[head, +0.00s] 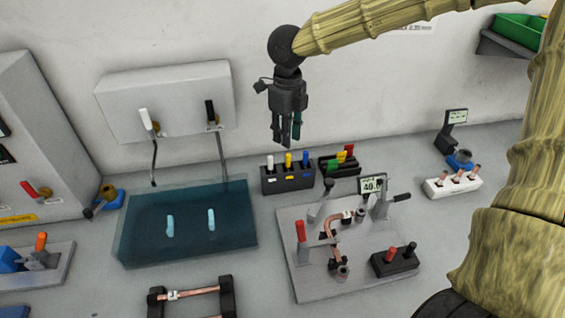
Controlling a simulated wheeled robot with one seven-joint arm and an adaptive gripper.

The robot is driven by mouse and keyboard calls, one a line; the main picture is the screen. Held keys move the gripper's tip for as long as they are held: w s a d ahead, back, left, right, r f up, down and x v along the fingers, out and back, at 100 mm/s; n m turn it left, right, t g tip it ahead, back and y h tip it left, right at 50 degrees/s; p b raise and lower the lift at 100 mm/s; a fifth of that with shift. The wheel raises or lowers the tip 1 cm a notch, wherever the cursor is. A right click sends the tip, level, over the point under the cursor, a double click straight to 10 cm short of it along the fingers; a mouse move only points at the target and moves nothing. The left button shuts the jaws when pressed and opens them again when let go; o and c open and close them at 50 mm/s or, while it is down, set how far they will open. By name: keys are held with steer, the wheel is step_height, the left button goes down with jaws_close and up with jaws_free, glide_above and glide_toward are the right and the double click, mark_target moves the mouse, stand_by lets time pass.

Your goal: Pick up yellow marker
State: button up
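The yellow marker (288,160) stands upright in a black holder (289,182), between a white marker (270,162) and a blue marker (305,159). The holder has small coloured labels on its front and stands on the bench near the back wall. My gripper (287,138) points down above the holder, with its fingertips above the yellow marker in the picture. A gap shows between the two dark fingers and nothing is in it. I cannot tell the exact height or depth of the fingertips over the marker.
A black rack (341,166) with red, yellow and green items stands just right of the holder. A grey fixture plate (310,282) with clamps and a copper tube lies in front. A dark blue translucent bath (190,245) is at the left. A white block (437,190) is at the right.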

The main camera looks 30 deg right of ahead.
mark_target(289, 154)
steer(key=f, duration=0.2)
steer(key=f+p, duration=0.1)
steer(key=f, duration=0.1)
steer(key=f+p, duration=0.1)
steer(key=f, duration=0.1)
steer(key=shift+s+d+f, duration=0.2)
steer(key=shift+s+d, duration=0.05)
steer(key=shift+s, duration=0.15)
steer(key=shift+w+f, duration=0.2)
steer(key=shift+f, duration=0.4)
steer(key=shift+w+f, duration=0.15)
steer(key=shift+f, duration=0.4)
steer(key=shift+s+r, duration=0.1)
steer(key=shift+s, duration=0.1)
jaws_close()
